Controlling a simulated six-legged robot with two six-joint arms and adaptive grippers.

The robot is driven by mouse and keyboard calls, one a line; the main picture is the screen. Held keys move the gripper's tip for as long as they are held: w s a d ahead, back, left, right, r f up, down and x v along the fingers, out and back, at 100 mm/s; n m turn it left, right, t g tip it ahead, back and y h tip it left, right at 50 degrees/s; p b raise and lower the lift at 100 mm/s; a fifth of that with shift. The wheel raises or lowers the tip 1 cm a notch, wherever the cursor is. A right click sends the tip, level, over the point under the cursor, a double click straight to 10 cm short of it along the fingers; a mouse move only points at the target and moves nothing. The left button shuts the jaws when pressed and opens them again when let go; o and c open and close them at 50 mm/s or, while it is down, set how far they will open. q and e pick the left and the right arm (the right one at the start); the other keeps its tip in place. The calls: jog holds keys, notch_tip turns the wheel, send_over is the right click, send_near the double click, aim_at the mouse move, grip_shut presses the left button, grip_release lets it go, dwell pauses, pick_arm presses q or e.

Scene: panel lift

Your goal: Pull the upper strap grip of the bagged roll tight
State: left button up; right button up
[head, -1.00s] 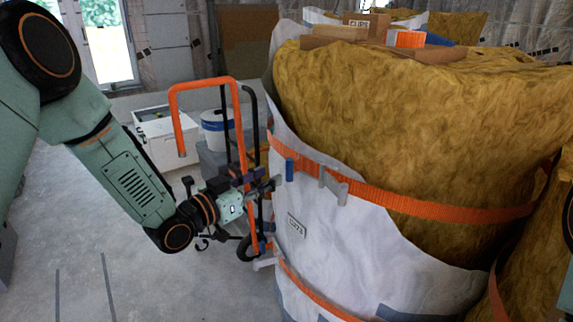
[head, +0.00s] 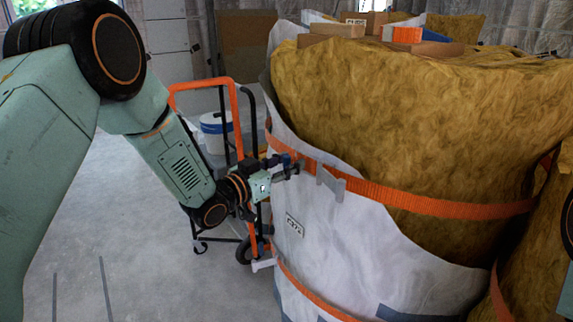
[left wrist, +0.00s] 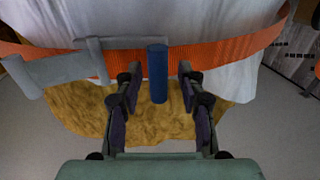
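The bagged roll is a large yellow-brown wool roll (head: 400,110) in a white wrap (head: 340,245). An orange upper strap (head: 430,204) runs around it and passes a grey metal buckle (head: 330,180). The strap also shows in the left wrist view (left wrist: 235,50). There the upper strap grip is a blue cylinder (left wrist: 157,75) standing across the strap. My left gripper (left wrist: 160,78) is open, with one finger on each side of the blue grip and a visible gap to both. In the head view my left gripper (head: 298,165) is at the strap's left end and mostly covers the grip.
An orange-framed hand cart (head: 240,130) stands just behind my left arm, with a white bucket (head: 217,130) beyond it. A lower orange strap (head: 310,292) circles the wrap. Boxes (head: 335,30) lie on the roll. The floor at left is clear.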

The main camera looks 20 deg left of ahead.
pick_arm(q)
jog(key=shift+s+d+r, duration=0.1)
jog(key=shift+d, duration=0.05)
jog(key=c, duration=0.6)
grip_shut()
